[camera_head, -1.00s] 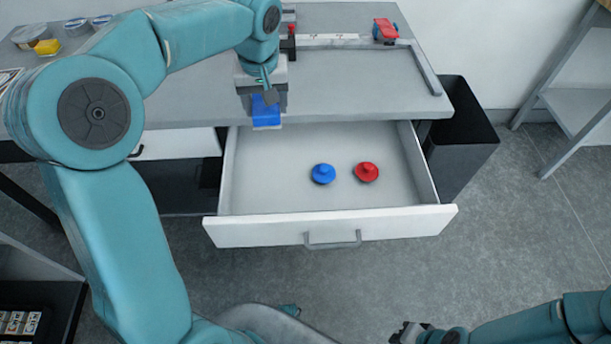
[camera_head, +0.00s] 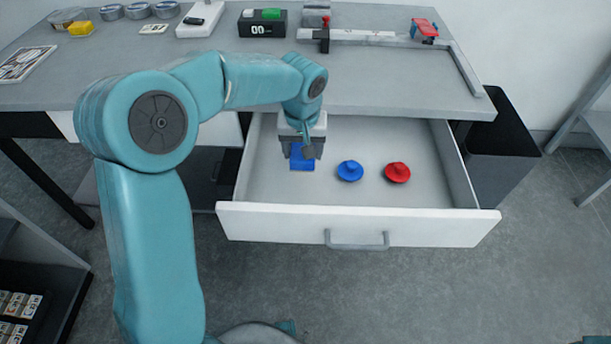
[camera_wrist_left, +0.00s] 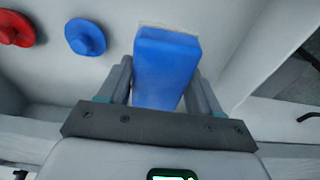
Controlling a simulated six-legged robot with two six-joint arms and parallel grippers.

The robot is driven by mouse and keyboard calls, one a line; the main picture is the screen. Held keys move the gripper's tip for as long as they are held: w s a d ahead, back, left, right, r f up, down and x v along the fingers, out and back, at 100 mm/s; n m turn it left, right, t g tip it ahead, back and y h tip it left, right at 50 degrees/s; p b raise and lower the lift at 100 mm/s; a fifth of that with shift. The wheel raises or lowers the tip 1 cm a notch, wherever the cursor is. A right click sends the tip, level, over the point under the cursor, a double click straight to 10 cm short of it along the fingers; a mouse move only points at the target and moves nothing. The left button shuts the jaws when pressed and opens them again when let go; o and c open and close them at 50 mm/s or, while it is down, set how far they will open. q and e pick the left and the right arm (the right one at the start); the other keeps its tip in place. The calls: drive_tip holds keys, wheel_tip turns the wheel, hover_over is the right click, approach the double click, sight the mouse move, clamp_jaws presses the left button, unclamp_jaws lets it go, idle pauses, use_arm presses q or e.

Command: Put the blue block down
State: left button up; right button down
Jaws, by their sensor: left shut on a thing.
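The blue block (camera_head: 302,164) is in my left gripper (camera_head: 303,158), over the left part of the open drawer (camera_head: 270,190). In the left wrist view the blue block (camera_wrist_left: 166,60) sits between the two fingers of my left gripper (camera_wrist_left: 165,85), which is shut on it. I cannot tell whether the block touches the drawer floor. My right gripper is out of view; only a small piece of teal shows at the bottom right corner of the head view.
A blue knobbed disc (camera_head: 350,171) and a red knobbed disc (camera_head: 397,172) lie in the drawer to the right of the block. The desk top (camera_head: 400,85) is behind the drawer. A black bin (camera_head: 505,135) stands at the right. The drawer's far right floor is clear.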

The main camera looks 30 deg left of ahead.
sight(303, 179)
use_arm(q)
wheel_tip(303, 179, down, 8)
drive_tip(key=shift+f+b, duration=0.15)
drive_tip(key=shift+b, duration=0.7)
drive_tip(key=shift+s, duration=0.1)
drive_tip(key=shift+f, duration=0.15)
drive_tip(key=o, duration=1.1)
drive_tip(key=shift+r, duration=0.35)
drive_tip(key=r+p, duration=0.1)
drive_tip(key=r, duration=0.3)
drive_tip(key=s+r+p, duration=0.1)
drive_tip(key=r, duration=0.2)
drive_tip(key=d+r+p, duration=0.1)
drive_tip(key=r, duration=0.3)
drive_tip(key=shift+s+r, duration=0.25)
drive_tip(key=shift+r, duration=0.05)
